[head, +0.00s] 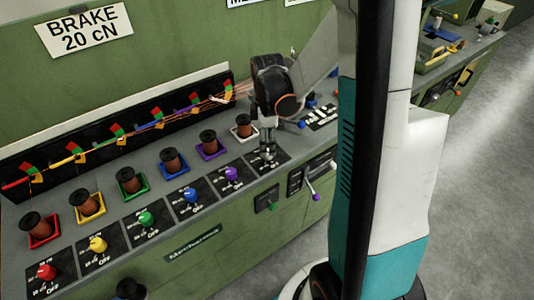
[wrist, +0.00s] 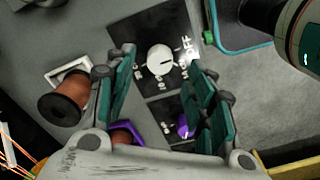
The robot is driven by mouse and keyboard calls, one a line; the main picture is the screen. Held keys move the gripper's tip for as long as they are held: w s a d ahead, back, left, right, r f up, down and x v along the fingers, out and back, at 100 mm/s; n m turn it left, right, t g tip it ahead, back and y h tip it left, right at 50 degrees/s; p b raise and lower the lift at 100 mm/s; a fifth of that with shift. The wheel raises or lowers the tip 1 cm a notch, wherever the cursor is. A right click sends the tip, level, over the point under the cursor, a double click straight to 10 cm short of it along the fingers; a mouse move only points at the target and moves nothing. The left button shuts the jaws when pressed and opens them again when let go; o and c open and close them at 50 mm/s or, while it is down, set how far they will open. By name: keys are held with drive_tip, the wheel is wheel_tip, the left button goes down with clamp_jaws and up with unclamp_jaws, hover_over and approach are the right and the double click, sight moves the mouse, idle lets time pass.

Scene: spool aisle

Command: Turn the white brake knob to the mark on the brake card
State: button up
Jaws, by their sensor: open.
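The brake card (head: 85,30) on the green back panel at upper left of the head view reads "BRAKE 20 CN". The white brake knob (wrist: 160,60) shows in the wrist view on a black dial plate (wrist: 152,22). A dark line crosses its face; "OFF" is printed to its right, and the smaller print is too blurred to read surely. My gripper (wrist: 162,58) is open, with one finger at each side of the knob in the picture; contact cannot be told. In the head view my gripper (head: 268,152) points down over the rightmost dial plate and hides the white knob.
A row of red (head: 46,271), yellow (head: 97,244), green (head: 146,219), blue (head: 190,195) and purple (head: 232,173) knobs runs left of my gripper. Copper spools stand behind them, one in a white tray (wrist: 58,76). Levers (head: 313,196) stick out of the bench front.

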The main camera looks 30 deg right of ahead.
sight(268, 151)
drive_tip(key=shift+f+b, duration=0.6)
drive_tip(key=shift+f, duration=1.65)
drive_tip(key=c, duration=1.1)
